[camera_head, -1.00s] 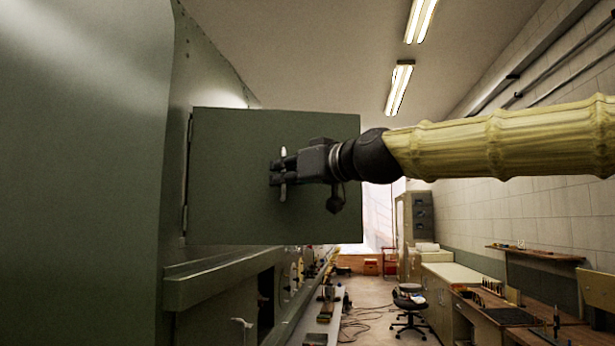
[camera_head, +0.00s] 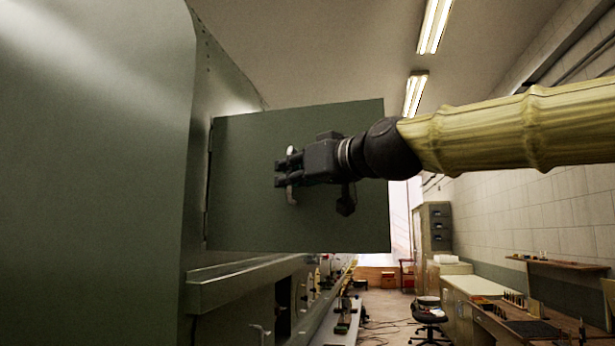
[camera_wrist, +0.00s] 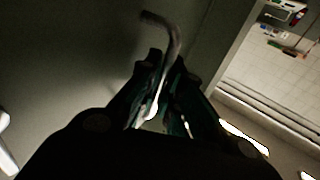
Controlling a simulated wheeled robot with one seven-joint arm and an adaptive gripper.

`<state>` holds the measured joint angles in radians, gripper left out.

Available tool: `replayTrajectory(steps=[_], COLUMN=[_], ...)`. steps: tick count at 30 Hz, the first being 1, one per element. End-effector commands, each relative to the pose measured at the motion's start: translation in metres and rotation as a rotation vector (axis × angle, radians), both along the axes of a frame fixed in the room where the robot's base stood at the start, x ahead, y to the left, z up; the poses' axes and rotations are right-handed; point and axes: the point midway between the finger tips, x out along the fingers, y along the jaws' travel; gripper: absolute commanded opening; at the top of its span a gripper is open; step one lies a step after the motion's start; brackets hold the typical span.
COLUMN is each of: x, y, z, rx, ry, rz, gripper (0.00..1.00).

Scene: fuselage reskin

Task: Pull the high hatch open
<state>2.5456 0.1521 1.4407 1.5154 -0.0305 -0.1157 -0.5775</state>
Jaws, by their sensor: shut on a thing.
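The high hatch (camera_head: 245,215) is a flat green-grey door standing swung out from the fuselage wall, with its hinge along its left edge in the head view. A small pale handle (camera_head: 291,151) stands upright on its face. My gripper (camera_head: 283,174) reaches in from the right and is shut on the handle near its middle. In the wrist view the curved handle (camera_wrist: 163,75) passes between the dark fingers (camera_wrist: 160,90), with its bent end beyond them. The hatch face (camera_wrist: 70,60) fills the left of that view.
The green fuselage wall (camera_head: 90,170) fills the left, with a ledge (camera_head: 235,282) below the hatch. A stool (camera_head: 428,314) and workbenches (camera_head: 490,315) stand at the lower right. Cables lie on the floor. The space right of the hatch, under the ceiling lights (camera_head: 416,92), is open.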

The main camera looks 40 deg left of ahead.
Motion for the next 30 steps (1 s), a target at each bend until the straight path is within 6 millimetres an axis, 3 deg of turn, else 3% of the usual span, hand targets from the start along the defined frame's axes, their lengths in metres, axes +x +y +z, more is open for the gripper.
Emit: replayTrajectory(steps=[11,12,15,25,30], x=[-0.0018,-0.0018,-0.0019,-0.0026,-0.0038], y=[0.0013,0.0014,0.0017,0.0021,-0.0070], z=[-0.0003,-0.0003,-0.0003,-0.0001,0.0003], rx=[-0.001,-0.001,-0.001,0.000,0.000], ry=[-0.002,-0.002,-0.001,0.000,0.000], rz=[0.003,0.003,0.004,0.005,0.005], gripper=[0.00,0.11,0.30,0.30,0.30])
